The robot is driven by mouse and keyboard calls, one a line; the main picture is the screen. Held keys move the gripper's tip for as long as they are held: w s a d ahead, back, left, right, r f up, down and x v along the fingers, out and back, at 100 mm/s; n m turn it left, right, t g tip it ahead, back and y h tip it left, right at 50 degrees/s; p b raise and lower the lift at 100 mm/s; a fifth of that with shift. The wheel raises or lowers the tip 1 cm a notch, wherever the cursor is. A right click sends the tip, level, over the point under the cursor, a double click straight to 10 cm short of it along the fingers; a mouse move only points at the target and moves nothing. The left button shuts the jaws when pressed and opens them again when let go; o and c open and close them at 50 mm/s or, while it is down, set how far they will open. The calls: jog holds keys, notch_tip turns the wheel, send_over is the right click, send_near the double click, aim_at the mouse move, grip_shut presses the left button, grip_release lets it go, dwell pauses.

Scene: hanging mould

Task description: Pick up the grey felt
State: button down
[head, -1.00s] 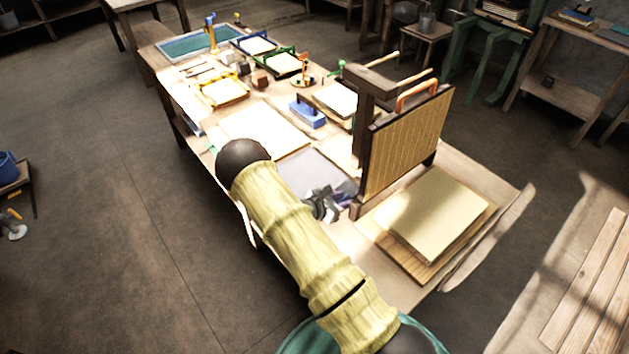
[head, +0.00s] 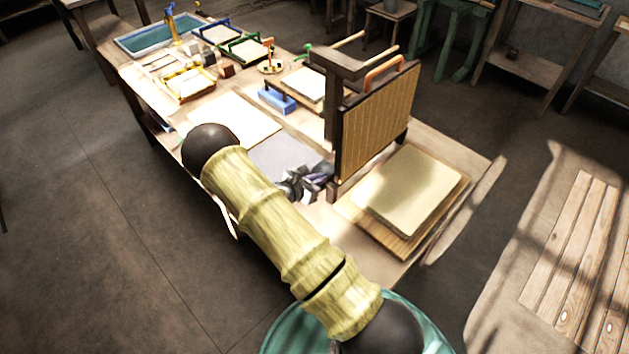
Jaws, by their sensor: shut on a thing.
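The grey felt (head: 277,153) is a flat pale grey sheet on the workbench, beside the upright hanging mould (head: 374,125). My arm hides part of its near left side. My gripper (head: 308,183) is low at the felt's near right corner, next to the foot of the mould's post. It is shut on the felt's edge; its fingertips are small and dark here. I cannot tell whether that edge is lifted off the bench.
A stack of cream sheets on a board (head: 413,188) lies right of the mould. A large cream sheet (head: 232,122) lies beyond the felt. A blue block (head: 277,98), coloured frames and a blue vat (head: 158,35) stand farther back. Open floor lies left.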

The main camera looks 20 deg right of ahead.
notch_tip(320, 180, up, 8)
jog(key=shift+r+b, duration=0.15)
jog(key=shift+b, duration=0.25)
dwell(0.4)
